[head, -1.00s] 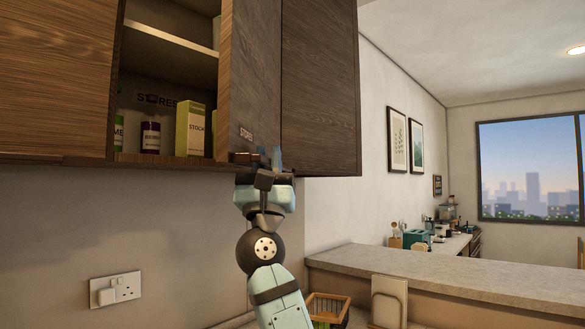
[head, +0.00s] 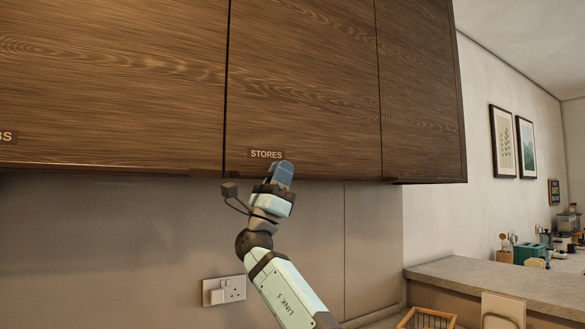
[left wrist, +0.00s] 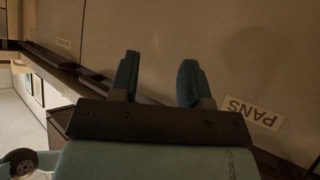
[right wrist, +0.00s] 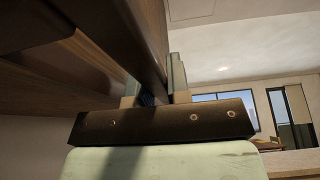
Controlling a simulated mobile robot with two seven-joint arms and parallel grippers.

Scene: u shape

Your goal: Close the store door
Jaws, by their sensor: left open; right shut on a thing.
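The store door (head: 300,80) is a dark wood cabinet door labelled STORES near its lower edge. In the head view it looks flush with its neighbours, and the shelves behind it are hidden. My right gripper (head: 282,172) is at the door's bottom edge, just right of the label. In the right wrist view, its fingers (right wrist: 155,90) are on either side of a dark wooden panel (right wrist: 140,45), shut on it. My left gripper (left wrist: 158,75) shows only in the left wrist view, open and empty, close to a surface with a PANS label (left wrist: 252,113).
Other wall cupboard doors stand on the left (head: 110,80) and right (head: 420,90). Below are a bare wall with a socket (head: 224,290), a counter (head: 500,285) and a wire basket (head: 428,318) at lower right.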

